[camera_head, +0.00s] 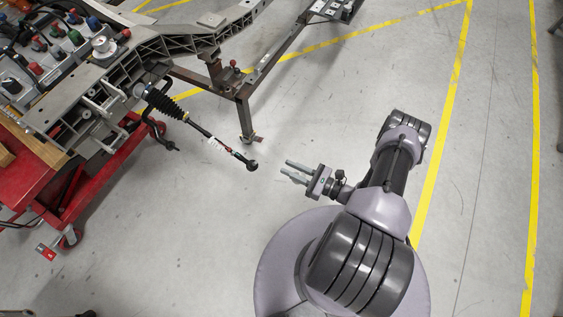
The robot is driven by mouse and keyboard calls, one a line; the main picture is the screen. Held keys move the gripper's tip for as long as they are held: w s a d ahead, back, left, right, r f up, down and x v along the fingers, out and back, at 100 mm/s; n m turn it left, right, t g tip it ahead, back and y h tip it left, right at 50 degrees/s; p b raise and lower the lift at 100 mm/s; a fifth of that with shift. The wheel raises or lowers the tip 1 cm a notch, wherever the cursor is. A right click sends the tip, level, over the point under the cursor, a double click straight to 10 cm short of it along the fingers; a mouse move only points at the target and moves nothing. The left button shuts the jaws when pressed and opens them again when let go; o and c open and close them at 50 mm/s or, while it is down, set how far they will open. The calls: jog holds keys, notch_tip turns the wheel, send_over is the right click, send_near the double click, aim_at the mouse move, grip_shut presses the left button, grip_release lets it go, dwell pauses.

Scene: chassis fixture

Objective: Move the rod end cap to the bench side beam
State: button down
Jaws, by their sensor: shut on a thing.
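My gripper (291,172) is at the centre of the view, pointing left, above the open floor. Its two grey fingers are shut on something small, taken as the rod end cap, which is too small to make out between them. The tie rod (213,140) slopes down to the right from a black bellows, and its dark round end (252,165) is left of my fingertips with a gap between. The grey ribbed beam on the bench side (50,110) runs from the left up to the top middle, well away from my gripper.
A red cart (92,175) on wheels stands at the left under the beam. A bench at the top left holds several coloured-capped items. A dark metal stand (243,107) rises behind the tie rod. Grey floor with yellow lines is free below and to the right.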

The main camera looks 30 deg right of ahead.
notch_tip(320, 180, up, 5)
jog(key=p, duration=0.3)
jog(key=shift+p, duration=0.4)
